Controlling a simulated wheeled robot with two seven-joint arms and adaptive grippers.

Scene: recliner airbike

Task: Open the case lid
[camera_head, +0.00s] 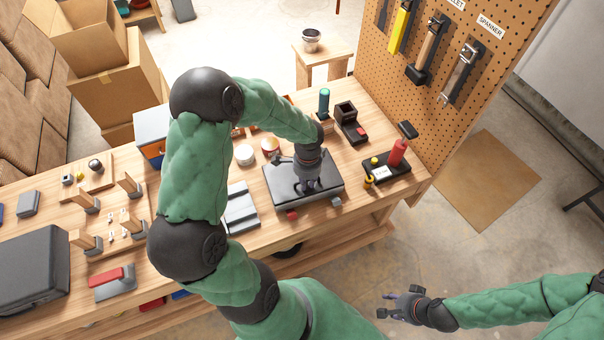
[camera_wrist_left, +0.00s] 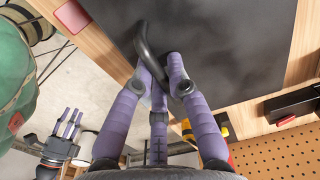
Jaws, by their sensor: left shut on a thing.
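The grey case (camera_head: 284,187) lies flat on the workbench, with its lid down. My left gripper (camera_head: 308,186) points down at the case. In the left wrist view its purple fingers (camera_wrist_left: 162,72) are shut on the black curved handle (camera_wrist_left: 150,45), against the dark lid (camera_wrist_left: 235,45). My right gripper (camera_head: 390,304) is away from the bench, empty, with fingers apart; it also shows in the left wrist view (camera_wrist_left: 70,122).
A pegboard wall (camera_head: 450,120) with tools stands at the right. Open floor lies in front.

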